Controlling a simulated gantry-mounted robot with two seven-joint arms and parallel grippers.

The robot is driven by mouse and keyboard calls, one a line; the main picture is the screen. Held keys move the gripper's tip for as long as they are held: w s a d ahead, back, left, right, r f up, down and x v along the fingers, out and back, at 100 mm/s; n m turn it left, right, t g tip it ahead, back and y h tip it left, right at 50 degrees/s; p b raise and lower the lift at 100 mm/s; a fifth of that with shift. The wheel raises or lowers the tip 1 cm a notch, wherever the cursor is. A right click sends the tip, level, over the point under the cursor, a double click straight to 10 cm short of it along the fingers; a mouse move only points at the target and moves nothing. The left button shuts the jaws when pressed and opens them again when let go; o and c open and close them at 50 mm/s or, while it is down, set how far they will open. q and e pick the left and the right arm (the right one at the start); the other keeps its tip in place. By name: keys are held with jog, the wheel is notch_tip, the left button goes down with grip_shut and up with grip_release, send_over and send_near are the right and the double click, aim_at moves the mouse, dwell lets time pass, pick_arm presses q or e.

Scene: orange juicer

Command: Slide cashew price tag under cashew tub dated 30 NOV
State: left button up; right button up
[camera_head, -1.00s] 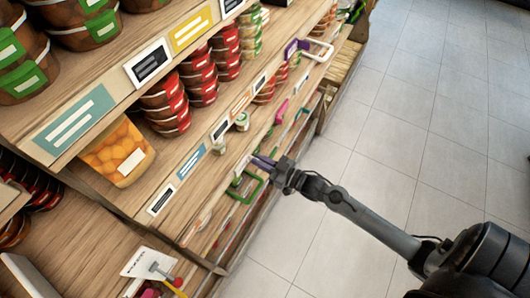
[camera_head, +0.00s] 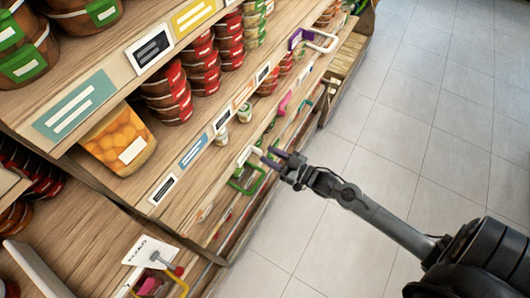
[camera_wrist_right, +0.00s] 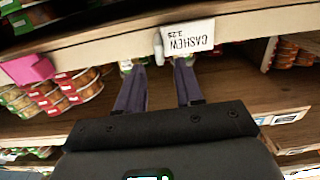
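The white cashew price tag (camera_wrist_right: 187,38), reading CASHEW 3.25 upside down, is on the shelf edge in the right wrist view. A small grey piece touches its left side. My right gripper (camera_wrist_right: 160,70) is open and empty, its purple-grey fingers pointing at the shelf just below the tag. In the head view my right gripper (camera_head: 266,157) is in front of the shelf edge. Two small pale tubs (camera_head: 222,138) (camera_head: 244,113) stand on the shelf there; no date is readable, so I cannot tell which is dated 30 NOV. My left gripper is out of view.
A green holder (camera_head: 250,181) and a purple and white holder (camera_head: 316,40) stick out from the shelf edges. A pink block (camera_wrist_right: 28,69) is on the edge at left. Red tubs (camera_head: 170,95) stand in stacks. Floor (camera_head: 400,120) at right is clear.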

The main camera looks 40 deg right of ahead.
jog(key=v, duration=0.7)
jog(key=shift+s+b, duration=0.3)
jog(key=shift+b, duration=0.05)
jog(key=shift+d, duration=0.1)
